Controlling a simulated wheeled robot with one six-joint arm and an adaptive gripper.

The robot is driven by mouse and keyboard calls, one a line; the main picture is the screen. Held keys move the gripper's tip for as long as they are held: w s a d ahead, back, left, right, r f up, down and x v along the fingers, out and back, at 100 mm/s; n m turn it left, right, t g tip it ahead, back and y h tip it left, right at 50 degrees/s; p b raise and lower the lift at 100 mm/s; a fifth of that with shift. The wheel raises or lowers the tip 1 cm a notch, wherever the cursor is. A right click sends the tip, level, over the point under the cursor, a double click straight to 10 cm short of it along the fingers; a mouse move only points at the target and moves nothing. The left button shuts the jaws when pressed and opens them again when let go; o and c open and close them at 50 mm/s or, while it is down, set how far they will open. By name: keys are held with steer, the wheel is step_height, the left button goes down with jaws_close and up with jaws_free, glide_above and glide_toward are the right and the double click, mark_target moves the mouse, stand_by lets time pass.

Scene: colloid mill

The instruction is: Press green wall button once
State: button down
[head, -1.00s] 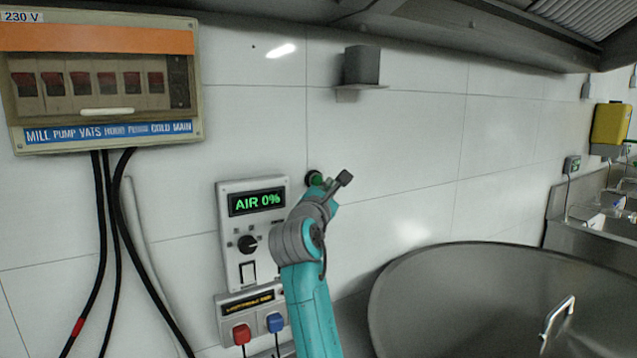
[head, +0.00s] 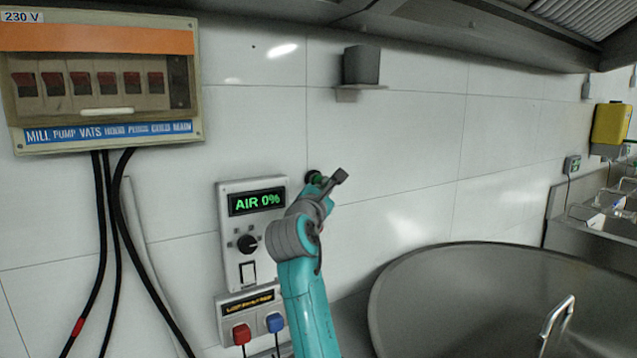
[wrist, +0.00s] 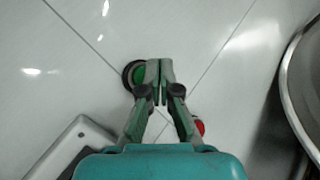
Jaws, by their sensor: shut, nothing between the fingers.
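The green wall button (wrist: 139,75) sits in a dark round surround on the white tiled wall. In the wrist view my gripper (wrist: 157,94) is shut and empty, with its fingertips overlapping the right side of the button. I cannot tell whether the tips touch it. In the head view the button (head: 313,177) is mostly hidden behind my gripper (head: 334,180), with a little green and its dark rim showing.
A red button (wrist: 200,127) lies right of and below the fingers. The AIR 0% panel (head: 230,208) is on the wall to the left. A breaker box (head: 100,115) hangs upper left. A large steel vat (head: 480,290) stands at lower right.

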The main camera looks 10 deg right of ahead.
steer(key=shift+w, duration=0.1)
stand_by(0.7)
steer(key=shift+w+a, duration=0.2)
steer(key=shift+w, duration=0.15)
steer(key=shift+w+a, duration=0.1)
steer(key=shift+w, duration=0.3)
stand_by(0.8)
steer(key=shift+s, duration=0.1)
stand_by(0.3)
steer(key=shift+s+d, duration=0.25)
steer(key=shift+s, duration=0.45)
steer(key=s, duration=0.1)
steer(key=s+d, duration=0.1)
steer(key=s, duration=0.2)
steer(key=shift+s+d, duration=0.25)
steer(key=shift+s, duration=0.15)
stand_by(0.5)
